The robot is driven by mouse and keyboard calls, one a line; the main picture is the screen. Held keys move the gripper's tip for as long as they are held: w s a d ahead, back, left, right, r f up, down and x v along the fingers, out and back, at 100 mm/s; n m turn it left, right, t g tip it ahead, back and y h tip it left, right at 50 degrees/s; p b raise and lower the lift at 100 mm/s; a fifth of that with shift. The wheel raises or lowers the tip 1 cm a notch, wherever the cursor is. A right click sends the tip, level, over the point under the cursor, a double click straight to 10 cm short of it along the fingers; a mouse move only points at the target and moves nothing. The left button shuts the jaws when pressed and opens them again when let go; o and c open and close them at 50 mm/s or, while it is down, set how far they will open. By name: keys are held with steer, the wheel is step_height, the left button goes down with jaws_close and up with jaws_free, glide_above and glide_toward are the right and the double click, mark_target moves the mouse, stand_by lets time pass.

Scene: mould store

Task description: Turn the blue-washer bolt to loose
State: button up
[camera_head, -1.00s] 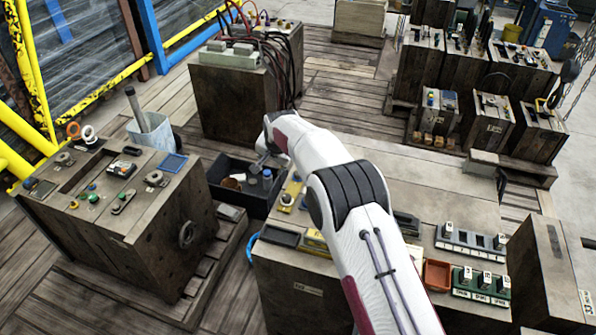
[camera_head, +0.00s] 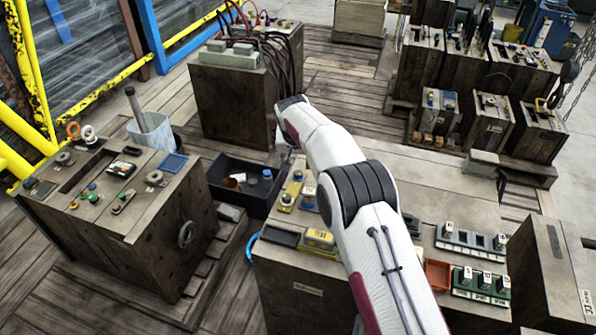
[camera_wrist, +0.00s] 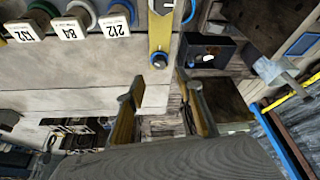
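In the wrist view, a row of tagged bolts sits at the upper left.
A dark bin (camera_head: 228,201) with small parts stands left of the bench (camera_head: 282,283). A wooden box (camera_head: 120,238) with knobs is further left. An orange tray (camera_head: 437,274) and tagged pieces in a green holder (camera_head: 483,291) lie right of my arm.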

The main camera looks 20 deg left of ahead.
mark_target(298, 173)
steer(key=shift+x, duration=3.6)
steer(key=shift+f, duration=0.1)
jaws_close()
